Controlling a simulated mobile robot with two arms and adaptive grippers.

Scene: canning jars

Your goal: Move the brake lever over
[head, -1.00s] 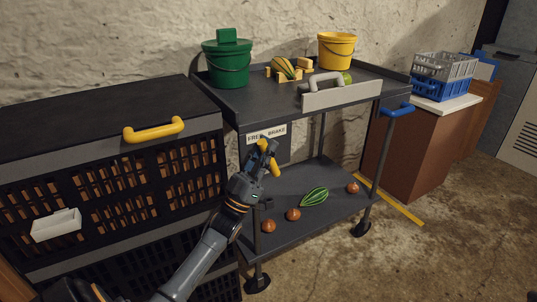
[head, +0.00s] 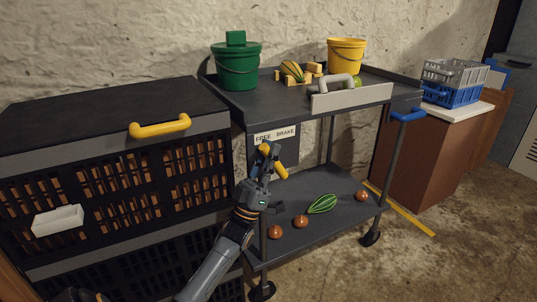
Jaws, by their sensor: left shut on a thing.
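The yellow brake lever (head: 281,172) is on the near end of the grey cart, just below a white label (head: 275,134) reading "FREE BRAKE". My left gripper (head: 268,158) comes up from the lower left and is shut on the lever. Its fingers hide part of the lever, and yellow shows on both sides of them.
The cart's top (head: 290,105) holds a green bucket (head: 236,66), a yellow bucket (head: 346,57) and some produce. Its lower shelf (head: 330,222) holds onions and a striped squash. A dark slatted crate (head: 150,180) stands close on the left.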

